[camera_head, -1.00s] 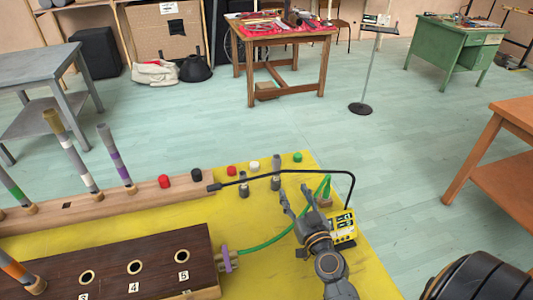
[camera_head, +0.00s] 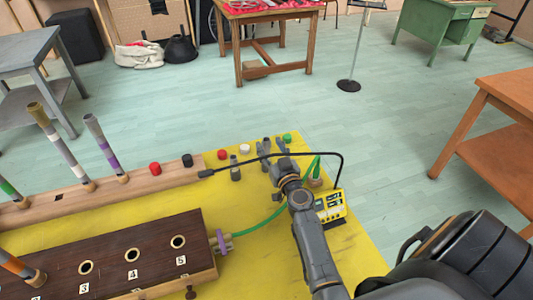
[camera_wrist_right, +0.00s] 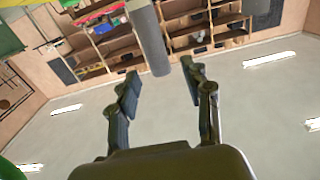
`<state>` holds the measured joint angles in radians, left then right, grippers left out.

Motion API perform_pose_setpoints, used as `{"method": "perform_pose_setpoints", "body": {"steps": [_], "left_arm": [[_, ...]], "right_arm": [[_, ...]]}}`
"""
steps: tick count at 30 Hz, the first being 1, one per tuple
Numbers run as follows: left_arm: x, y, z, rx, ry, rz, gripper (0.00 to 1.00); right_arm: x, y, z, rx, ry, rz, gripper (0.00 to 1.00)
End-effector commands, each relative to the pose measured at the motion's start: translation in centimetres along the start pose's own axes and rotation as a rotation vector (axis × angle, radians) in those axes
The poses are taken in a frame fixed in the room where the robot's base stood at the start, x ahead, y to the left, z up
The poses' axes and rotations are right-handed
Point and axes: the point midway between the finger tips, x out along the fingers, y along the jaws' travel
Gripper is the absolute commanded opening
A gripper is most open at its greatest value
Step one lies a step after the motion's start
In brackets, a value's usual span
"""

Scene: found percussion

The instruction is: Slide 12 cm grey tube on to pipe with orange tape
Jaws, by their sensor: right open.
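The pipe with orange tape (camera_head: 16,266) leans out of the dark numbered board at the lower left of the head view, cut off by the frame edge. A short grey tube (camera_head: 235,170) stands on the yellow mat. My right gripper (camera_head: 272,143) is open at the mat's back part, among the small parts. In the right wrist view a grey tube (camera_wrist_right: 148,40) reaches down from the top edge, just beyond and between the open fingers (camera_wrist_right: 163,78). The fingers seem apart from it. The head view does not show this tube clearly behind the fingers. My left gripper is out of view.
The dark board (camera_head: 150,233) has open numbered holes. A wooden rail (camera_head: 140,186) holds taped pipes (camera_head: 105,150) and red and black caps. A yellow device (camera_head: 330,206) and green cable (camera_head: 258,224) lie beside my right arm.

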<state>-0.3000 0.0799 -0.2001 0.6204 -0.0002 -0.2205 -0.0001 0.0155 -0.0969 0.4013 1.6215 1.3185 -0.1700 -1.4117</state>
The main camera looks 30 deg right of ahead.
Motion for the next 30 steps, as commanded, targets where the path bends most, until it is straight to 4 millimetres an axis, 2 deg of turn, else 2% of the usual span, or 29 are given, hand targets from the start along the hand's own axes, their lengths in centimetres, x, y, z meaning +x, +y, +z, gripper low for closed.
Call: {"method": "perform_pose_setpoints", "body": {"steps": [2,6,15,17,21,23,30], "left_arm": [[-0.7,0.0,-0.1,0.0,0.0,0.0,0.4],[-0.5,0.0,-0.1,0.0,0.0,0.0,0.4],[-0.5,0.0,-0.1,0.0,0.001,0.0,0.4],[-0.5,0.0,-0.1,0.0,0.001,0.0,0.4],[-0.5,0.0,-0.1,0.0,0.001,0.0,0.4],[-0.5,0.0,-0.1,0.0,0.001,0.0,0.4],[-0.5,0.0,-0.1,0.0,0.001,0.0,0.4]], "right_arm": [[1.3,-0.1,-0.7,0.003,0.002,0.0,0.49],[2.9,-0.1,-0.4,0.001,0.001,0.0,0.49],[3.3,-0.1,-0.3,0.0,0.0,0.0,0.49],[3.3,-0.1,-0.3,0.0,0.0,0.0,0.39],[3.3,-0.1,-0.3,0.0,0.0,0.0,0.1],[3.3,-0.1,-0.3,0.0,0.0,0.0,0.0],[3.3,-0.1,-0.3,0.0,0.0,-0.001,0.0]]}}
